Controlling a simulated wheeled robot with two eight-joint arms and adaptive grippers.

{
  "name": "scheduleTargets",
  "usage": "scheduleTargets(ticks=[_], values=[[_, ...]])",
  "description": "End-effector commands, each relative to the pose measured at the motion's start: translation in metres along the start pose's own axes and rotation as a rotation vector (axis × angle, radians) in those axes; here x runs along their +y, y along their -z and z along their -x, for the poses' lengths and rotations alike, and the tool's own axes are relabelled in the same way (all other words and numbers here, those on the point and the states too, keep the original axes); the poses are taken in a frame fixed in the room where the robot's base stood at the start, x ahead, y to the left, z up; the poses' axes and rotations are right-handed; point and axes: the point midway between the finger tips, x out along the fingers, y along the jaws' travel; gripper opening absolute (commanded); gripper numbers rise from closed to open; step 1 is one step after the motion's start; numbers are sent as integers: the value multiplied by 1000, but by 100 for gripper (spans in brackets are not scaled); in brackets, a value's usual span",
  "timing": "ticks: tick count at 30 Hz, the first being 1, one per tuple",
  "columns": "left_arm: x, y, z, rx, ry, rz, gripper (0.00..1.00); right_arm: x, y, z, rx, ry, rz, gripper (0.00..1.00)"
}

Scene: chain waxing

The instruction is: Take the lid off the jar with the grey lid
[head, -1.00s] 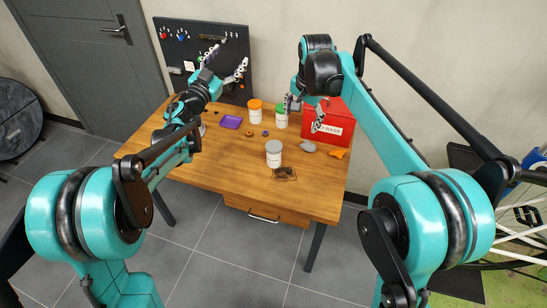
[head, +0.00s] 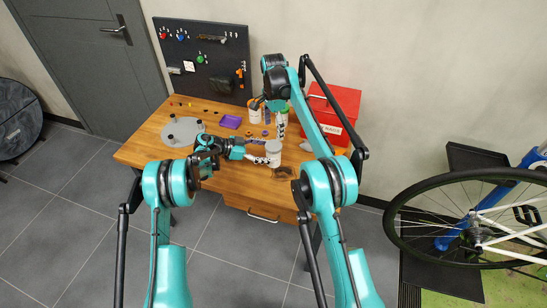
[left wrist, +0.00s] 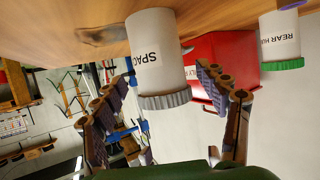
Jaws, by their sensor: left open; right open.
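The jar with the grey lid (head: 273,147) stands upright on the table, partly covered by my left gripper in the head view. In the left wrist view the white jar (left wrist: 157,45) appears upside down, with part of a label showing, and its ribbed grey lid (left wrist: 165,100) is on. My left gripper (head: 263,151) is open. Its two fingers (left wrist: 167,85) spread on either side of the lid, with visible gaps. My right gripper (head: 272,113) is open at the back of the table, near the white jars there and partly hidden by my arm.
A white jar with a green lid (left wrist: 282,64) stands behind. A red rag box (head: 335,112) is at the back right. A purple tray (head: 231,121) and a round grey plate (head: 183,131) lie on the left. A dark pegboard (head: 203,60) stands behind the table.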

Motion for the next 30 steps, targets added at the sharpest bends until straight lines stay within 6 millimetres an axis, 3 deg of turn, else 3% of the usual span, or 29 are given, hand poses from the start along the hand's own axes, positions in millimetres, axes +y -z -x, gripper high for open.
scheduleTargets(ticks=[6,16,17,24,25,30], values=[[0,0,-24,1,1,0,73,0,0,0,0,0,1,75],[0,1,-29,1,2,0,73,0,0,0,0,1,1,75],[0,1,-29,1,2,0,68,0,0,0,0,1,1,75],[0,1,-28,1,2,-1,5,0,0,0,0,1,1,75],[0,1,-28,1,2,-1,0,0,0,0,0,1,1,75],[0,1,-28,1,2,-1,0,0,0,0,0,1,-68,75]])
